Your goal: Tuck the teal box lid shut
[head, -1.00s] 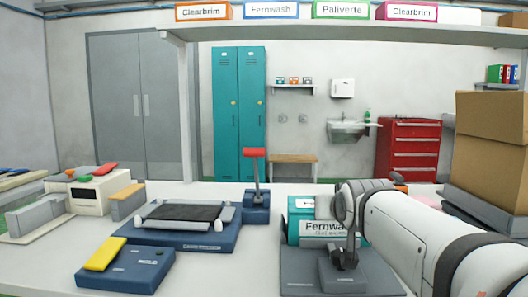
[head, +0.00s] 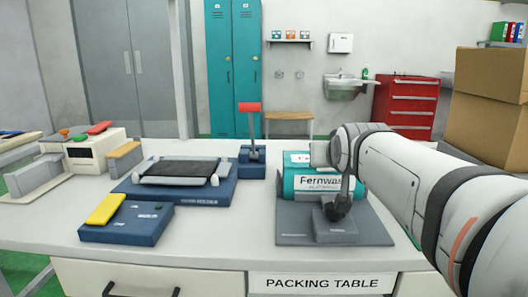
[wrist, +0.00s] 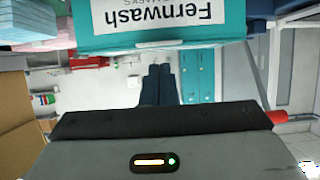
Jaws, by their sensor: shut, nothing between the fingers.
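The teal box (head: 291,187), with a white Fernwash label, sits on a grey plate (head: 290,236) at the right of the packing table. The box also shows upside down and close in the wrist view (wrist: 88,28). My gripper (wrist: 158,78) is shut and empty; its dark fingers show just past the box's edge in the wrist view. In the head view my wrist hangs over the box's right end and hides part of it. Whether the lid lies fully flat and tucked cannot be told.
A small grey block (head: 335,230) stands on the plate in front of the box. A blue stand with a red-headed lever (head: 249,107) is behind left. Cartons (head: 490,120) stand at right.

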